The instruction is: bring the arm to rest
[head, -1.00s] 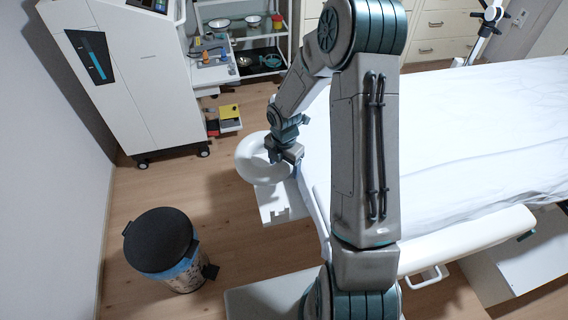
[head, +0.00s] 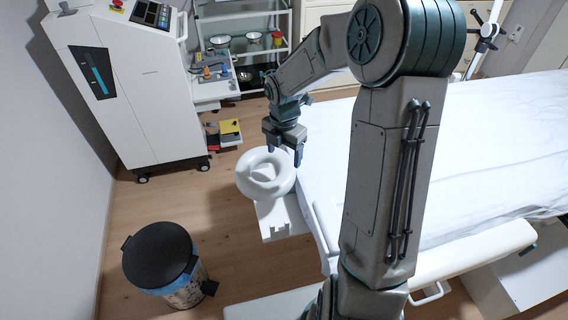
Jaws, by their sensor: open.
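My gripper (head: 285,156) is open and empty, pointing down just above and to the right of the white ring-shaped headrest (head: 247,185) at the end of the couch. It looks apart from the headrest, though the exact gap is hard to tell. My arm is bent, with its forearm reaching left from a high elbow. The couch (head: 480,135) has a white sheet and spreads to the right, partly hidden behind my arm.
A white machine (head: 145,110) stands at the left by the wall. A shelf trolley (head: 245,20) is at the back. A black-lidded bin (head: 160,255) stands at the lower left. The wooden floor (head: 200,215) between bin and headrest is clear.

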